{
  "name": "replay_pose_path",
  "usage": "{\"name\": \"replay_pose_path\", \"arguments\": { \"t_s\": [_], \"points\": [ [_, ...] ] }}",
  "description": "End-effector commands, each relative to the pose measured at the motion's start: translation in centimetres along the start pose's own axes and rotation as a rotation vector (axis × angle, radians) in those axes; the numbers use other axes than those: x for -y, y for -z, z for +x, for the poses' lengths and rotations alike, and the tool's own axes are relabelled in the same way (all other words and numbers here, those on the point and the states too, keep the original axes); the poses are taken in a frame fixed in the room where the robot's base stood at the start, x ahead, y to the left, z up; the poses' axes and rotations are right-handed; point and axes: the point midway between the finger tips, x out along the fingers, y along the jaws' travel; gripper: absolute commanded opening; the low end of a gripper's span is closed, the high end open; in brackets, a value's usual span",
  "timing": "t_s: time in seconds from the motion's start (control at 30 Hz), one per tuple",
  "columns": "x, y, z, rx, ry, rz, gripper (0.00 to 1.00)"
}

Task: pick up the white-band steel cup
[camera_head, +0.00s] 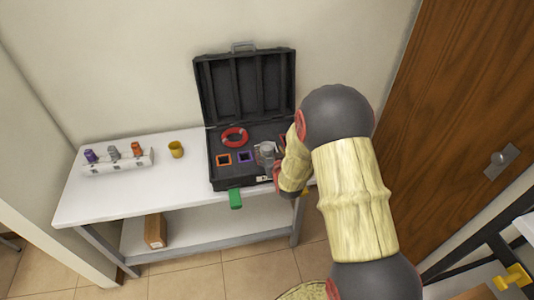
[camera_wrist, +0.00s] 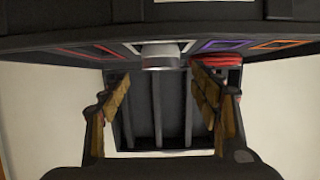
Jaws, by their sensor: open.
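A steel cup (camera_wrist: 161,56) with a pale band stands in the open black case, between a red-framed slot and the purple-framed slot (camera_wrist: 222,45) in the wrist view. In the head view the steel cup (camera_head: 267,151) is at the case's right part, partly hidden by my arm. My gripper (camera_wrist: 160,82) is open, with one finger to each side of the cup in the wrist view. The fingers appear apart from it and hold nothing; I cannot tell the exact depth gap.
The black case (camera_head: 224,182) stands on a white table (camera_head: 85,204), its lid raised behind. A red ring (camera_head: 234,137) lies in it. A yellow cup (camera_head: 176,149) and a white rack (camera_head: 117,163) with small coloured-top items stand left. A green piece (camera_head: 235,198) is at the case's front.

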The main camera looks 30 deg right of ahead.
Motion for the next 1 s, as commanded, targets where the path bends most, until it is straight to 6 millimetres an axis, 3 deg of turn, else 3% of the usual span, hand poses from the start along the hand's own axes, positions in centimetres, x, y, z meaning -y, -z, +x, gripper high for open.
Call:
{"name": "replay_pose_path", "arguments": {
  "t_s": [0.3,0.6,1.0],
  "points": [
    [0.1,-0.3,4.2,-0.002,0.000,0.000,0.63],
    [0.1,-0.2,4.4,-0.001,0.000,0.000,0.62],
    [0.1,-0.2,4.4,-0.001,0.000,0.000,0.40]
  ]
}}
